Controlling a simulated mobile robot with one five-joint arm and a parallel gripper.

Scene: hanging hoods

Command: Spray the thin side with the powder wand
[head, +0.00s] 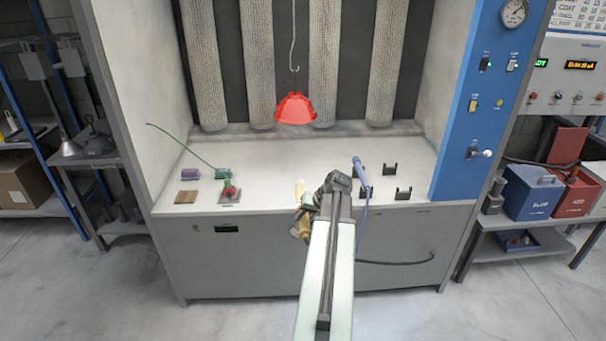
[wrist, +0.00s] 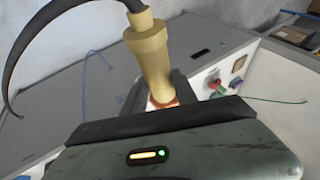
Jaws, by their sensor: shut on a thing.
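A red hood (head: 295,108) hangs from a hook in the booth, above the worktop. I cannot tell which side has the thin coat. My gripper (head: 316,198) is low at the booth's front edge, below and in front of the hood. It is shut on a tan-yellow powder wand (head: 300,190), apart from the hood. In the wrist view the wand (wrist: 150,58) rises from between the dark jaws (wrist: 160,120), with a black hose at its top end. An orange-red part shows at its base. The gripper hides some of the wand.
A blue-grey wand (head: 361,175) stands among black holders (head: 390,169) on the right of the worktop (head: 260,150). A blue control panel (head: 480,90) edges the booth.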

